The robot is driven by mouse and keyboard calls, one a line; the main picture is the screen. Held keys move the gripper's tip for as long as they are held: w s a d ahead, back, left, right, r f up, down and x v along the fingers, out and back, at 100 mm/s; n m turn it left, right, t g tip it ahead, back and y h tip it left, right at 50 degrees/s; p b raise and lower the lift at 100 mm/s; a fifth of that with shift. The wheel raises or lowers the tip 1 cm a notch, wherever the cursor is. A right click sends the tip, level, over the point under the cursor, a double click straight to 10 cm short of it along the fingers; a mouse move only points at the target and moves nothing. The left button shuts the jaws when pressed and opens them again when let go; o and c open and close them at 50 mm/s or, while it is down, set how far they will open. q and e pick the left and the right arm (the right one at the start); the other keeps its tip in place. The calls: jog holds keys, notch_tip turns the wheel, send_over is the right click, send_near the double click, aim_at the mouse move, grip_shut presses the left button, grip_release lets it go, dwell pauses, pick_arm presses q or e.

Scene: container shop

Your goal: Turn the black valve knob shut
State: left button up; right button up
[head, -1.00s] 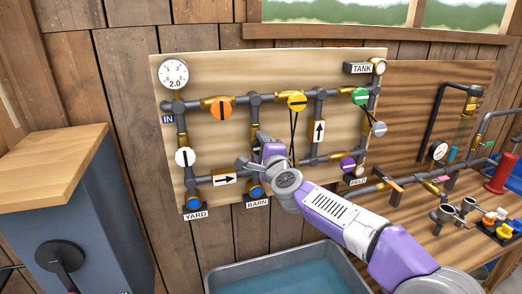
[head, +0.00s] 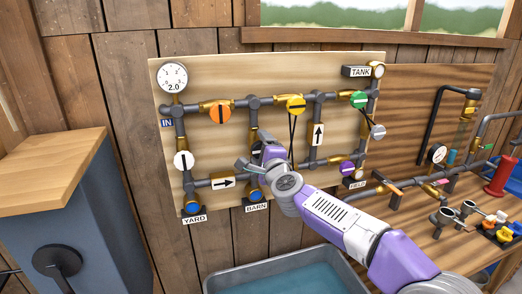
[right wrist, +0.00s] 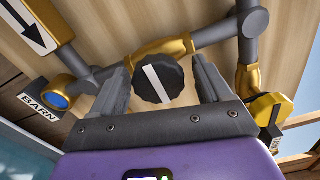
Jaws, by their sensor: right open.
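The black valve knob (right wrist: 158,84) has a white stripe and sits before a brass valve body (right wrist: 160,52) in the right wrist view. The stripe slants steeply, roughly crosswise to the pipe there. My right gripper (right wrist: 163,76) is open, with one grey finger on each side of the knob. I see gaps between fingers and knob, and no clear contact. In the head view my right gripper (head: 252,157) is at the board above the BARN outlet and mostly hides the knob. My left gripper is not in view.
The board (head: 215,72) carries grey pipes, a gauge (head: 173,77), and orange (head: 220,112), yellow (head: 296,104), green (head: 359,99), white (head: 183,160) and purple (head: 347,168) knobs. A yellow knob (right wrist: 270,107) is right of my fingers. A water trough (head: 285,276) stands below.

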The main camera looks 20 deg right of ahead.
jog(key=shift+s, duration=0.1)
jog(key=s+b, duration=0.1)
jog(key=s, duration=0.6)
jog(key=shift+s, duration=0.2)
jog(key=shift+d+f, duration=0.1)
notch_tip(320, 180, down, 22)
jog(key=w+a+n+g, duration=0.2)
jog(key=w+n+g, duration=0.1)
jog(key=n+g, duration=0.2)
jog(key=s+a+f+n+g+y+p, duration=0.1)
jog(key=s+f+n+g, duration=0.15)
jog(key=f, duration=0.65)
jog(key=s+a+f+n+g+y, duration=0.15)
jog(key=s+f, duration=0.25)
jog(key=f, duration=0.5)
jog(key=s+a+f+n+g, duration=0.2)
jog(key=s+f+n+g, duration=0.2)
jog(key=s+f, duration=0.6)
jog(key=s+a+f+n+g+y+p, duration=0.1)
jog(key=s+f+n+g, duration=0.3)
jog(key=s+f, duration=0.6)
jog(key=s+a, duration=0.1)
jog(key=s, duration=0.5)
jog(key=shift+s+a+f+g, duration=0.15)
jog(key=shift+a+f+g, duration=0.05)
jog(key=shift+a+g, duration=0.15)
